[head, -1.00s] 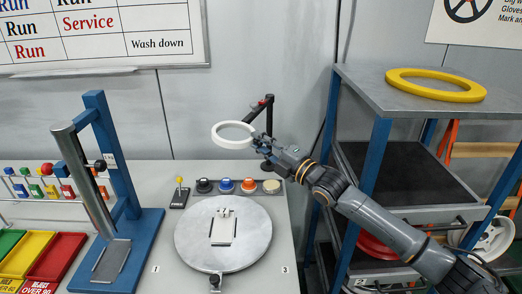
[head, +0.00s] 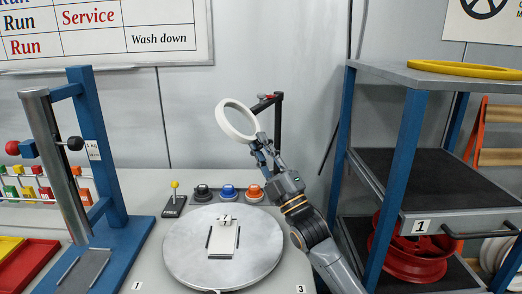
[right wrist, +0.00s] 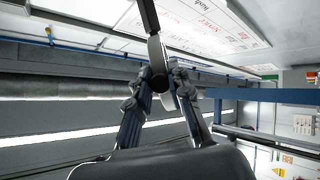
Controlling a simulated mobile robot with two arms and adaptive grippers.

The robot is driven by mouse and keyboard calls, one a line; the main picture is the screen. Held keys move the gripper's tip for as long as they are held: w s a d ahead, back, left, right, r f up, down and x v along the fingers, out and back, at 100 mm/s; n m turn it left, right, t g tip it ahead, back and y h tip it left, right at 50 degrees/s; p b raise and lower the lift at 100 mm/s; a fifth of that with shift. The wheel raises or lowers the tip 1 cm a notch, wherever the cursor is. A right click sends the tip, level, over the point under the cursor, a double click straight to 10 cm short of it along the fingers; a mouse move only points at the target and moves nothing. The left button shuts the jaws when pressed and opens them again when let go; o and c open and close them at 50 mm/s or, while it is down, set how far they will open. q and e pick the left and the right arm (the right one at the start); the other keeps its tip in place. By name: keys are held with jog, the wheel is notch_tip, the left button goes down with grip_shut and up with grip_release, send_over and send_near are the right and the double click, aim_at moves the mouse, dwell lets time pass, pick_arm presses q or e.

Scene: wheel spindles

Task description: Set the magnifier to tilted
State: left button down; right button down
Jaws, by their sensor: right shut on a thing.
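The magnifier's white ring (head: 228,127) stands at the back of the bench, carried by a black jointed arm on a dark post (head: 278,122). In the head view the ring is tilted, with its face turned toward the camera. My right gripper (head: 259,147) is shut on the magnifier at the lower right of the ring. In the right wrist view my gripper (right wrist: 166,84) has its fingers closed around the magnifier's edge-on frame (right wrist: 155,48). My left gripper is in neither view.
A round metal turntable (head: 185,262) with a small white plate lies in front. Knobs (head: 228,192) and a yellow-tipped lever (head: 174,198) line its back. A blue stand (head: 98,160) is at left, a shelf rack (head: 400,130) at right.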

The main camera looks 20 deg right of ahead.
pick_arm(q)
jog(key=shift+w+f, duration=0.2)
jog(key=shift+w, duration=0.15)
pick_arm(e)
jog(key=shift+f, duration=0.1)
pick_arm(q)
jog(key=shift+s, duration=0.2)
pick_arm(e)
jog(key=c, duration=1.2)
grip_release()
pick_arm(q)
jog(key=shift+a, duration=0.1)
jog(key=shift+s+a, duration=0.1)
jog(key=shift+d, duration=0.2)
pick_arm(e)
jog(key=v, duration=1.2)
jog(key=shift+a, duration=0.15)
jog(key=shift+f, duration=0.15)
